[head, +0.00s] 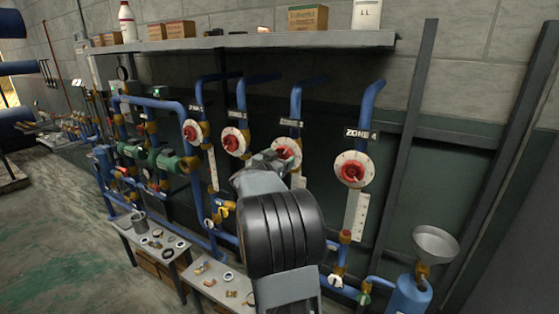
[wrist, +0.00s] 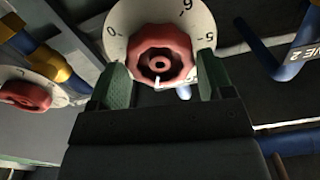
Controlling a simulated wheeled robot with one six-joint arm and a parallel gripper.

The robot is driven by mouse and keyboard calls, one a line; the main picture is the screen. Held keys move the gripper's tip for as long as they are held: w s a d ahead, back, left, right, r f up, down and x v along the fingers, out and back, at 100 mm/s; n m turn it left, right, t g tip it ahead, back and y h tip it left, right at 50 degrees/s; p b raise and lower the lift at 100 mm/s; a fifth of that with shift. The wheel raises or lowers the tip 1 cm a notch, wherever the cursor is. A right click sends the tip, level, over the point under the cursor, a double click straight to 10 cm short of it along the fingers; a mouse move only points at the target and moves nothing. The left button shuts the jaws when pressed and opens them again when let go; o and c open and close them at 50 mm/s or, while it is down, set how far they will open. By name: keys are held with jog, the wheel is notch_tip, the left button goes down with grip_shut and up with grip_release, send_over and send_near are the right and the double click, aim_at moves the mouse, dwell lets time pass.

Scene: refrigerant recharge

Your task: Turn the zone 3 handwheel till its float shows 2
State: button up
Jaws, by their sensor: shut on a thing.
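The zone 3 handwheel (head: 287,151) is a red knob on a round white dial, third from the left on the wall of blue pipes. In the wrist view the red handwheel (wrist: 162,55) sits between the green pads of my gripper (wrist: 163,72), one on each side. My gripper (head: 277,158) is shut on it. A small white mark shows at the wheel's lower edge; the dial (wrist: 122,17) shows a 0 at left and a 5 at right. The zone 3 float gauge (head: 299,181) is mostly hidden behind my wrist in the head view, and its reading cannot be seen.
Zone 1 (head: 192,132), zone 2 (head: 234,143) and zone 4 (head: 353,170) handwheels stand beside it. The zone 4 white gauge (head: 355,212) hangs below its dial. A funnel (head: 436,243) stands at right. A shelf (head: 250,42) runs above; low benches stand below.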

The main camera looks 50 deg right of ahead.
jog(key=shift+m+b, duration=0.5)
jog(key=shift+m, duration=0.3)
jog(key=shift+f, duration=0.1)
jog(key=shift+m+b, duration=0.55)
jog(key=shift+m, duration=0.25)
jog(key=shift+m+b, duration=0.4)
jog(key=shift+m, duration=0.1)
jog(key=o, duration=0.9)
